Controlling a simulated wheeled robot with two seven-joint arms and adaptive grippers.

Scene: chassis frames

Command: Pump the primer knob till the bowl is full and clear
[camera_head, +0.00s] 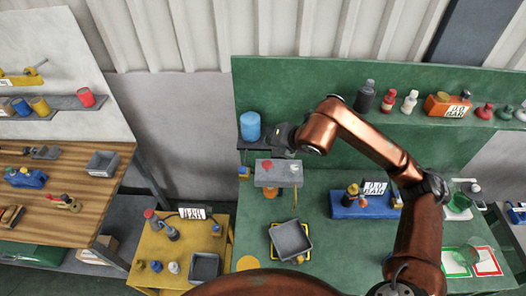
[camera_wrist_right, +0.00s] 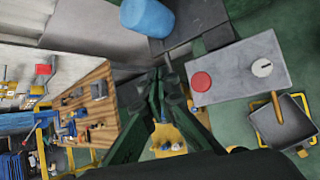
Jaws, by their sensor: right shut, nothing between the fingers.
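A grey filter block (camera_head: 284,178) is mounted at the left part of the green bench. A round red knob (camera_head: 267,163) sits on its top, and an orange bowl (camera_head: 270,192) hangs below it. How full or clear the bowl is cannot be made out. My right gripper (camera_head: 284,136) is just above and behind the block, apart from the knob. In the right wrist view, the shut, empty gripper (camera_wrist_right: 161,82) is left of the red knob (camera_wrist_right: 201,82) and the grey block (camera_wrist_right: 235,75). The bowl is hidden there. My left gripper is not in view.
A blue cylinder (camera_head: 250,125) stands on a dark shelf behind the block. A grey tray (camera_head: 291,239) lies in front of the block. A blue base (camera_head: 350,207) with fittings is to the right. A yellow stand (camera_head: 185,243) is at the left.

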